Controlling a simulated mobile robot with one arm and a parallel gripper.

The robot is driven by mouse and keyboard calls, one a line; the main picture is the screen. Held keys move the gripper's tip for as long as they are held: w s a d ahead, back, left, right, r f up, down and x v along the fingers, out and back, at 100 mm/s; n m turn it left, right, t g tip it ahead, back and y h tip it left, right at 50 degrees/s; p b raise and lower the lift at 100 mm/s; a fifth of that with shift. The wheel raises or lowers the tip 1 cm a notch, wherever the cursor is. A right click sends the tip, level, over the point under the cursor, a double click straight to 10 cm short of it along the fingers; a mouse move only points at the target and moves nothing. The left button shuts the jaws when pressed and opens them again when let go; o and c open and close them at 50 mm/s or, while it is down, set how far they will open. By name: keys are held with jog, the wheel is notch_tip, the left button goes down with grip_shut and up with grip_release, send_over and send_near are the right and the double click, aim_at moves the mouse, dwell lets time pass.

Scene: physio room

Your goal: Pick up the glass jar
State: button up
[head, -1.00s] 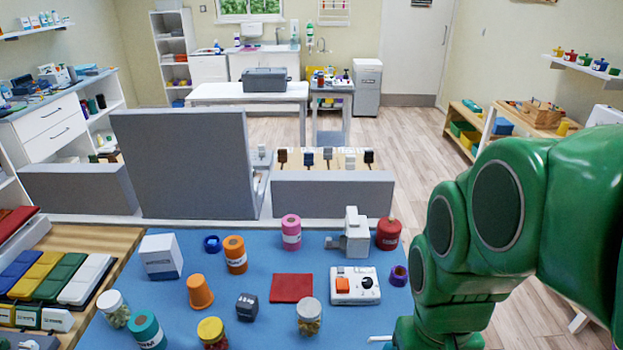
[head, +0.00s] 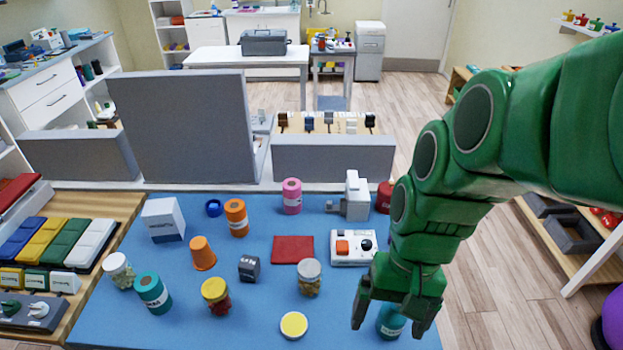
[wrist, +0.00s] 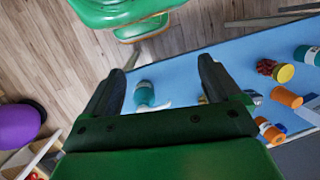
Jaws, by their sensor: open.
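Three clear jars with contents stand on the blue table in the head view; I cannot tell which one is meant. One has a white lid (head: 118,271) at the left. One has a yellow lid (head: 215,297) and red contents, also in the wrist view (wrist: 283,73). One has a pale grey lid (head: 308,278), right of the middle. My gripper (head: 392,316) is open, pointing down over the table's front right, right of the grey-lidded jar and apart from it. A teal bottle (head: 390,323) shows between its fingers, also in the wrist view (wrist: 143,93).
Near the jars are a teal tub (head: 152,293), an orange cup (head: 203,254), a dark cube (head: 249,268), a yellow-topped round item (head: 294,325) and a red mat (head: 293,249). A white device (head: 353,247) stands behind my gripper. Grey panels (head: 185,125) stand behind the table.

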jog(key=w+a+f+m+g+y, duration=0.1)
jog(key=w+a+f+m+y, duration=0.3)
jog(key=w, duration=0.3)
jog(key=m+t+y, duration=0.2)
jog(key=m+y, duration=0.6)
jog(key=m, duration=0.3)
send_near(309, 269)
jog(key=a+f, duration=0.2)
jog(key=shift+m, duration=0.3)
jog(key=shift+x, duration=3.85)
jog(key=shift+c, duration=0.5)
jog(key=c, duration=1.6)
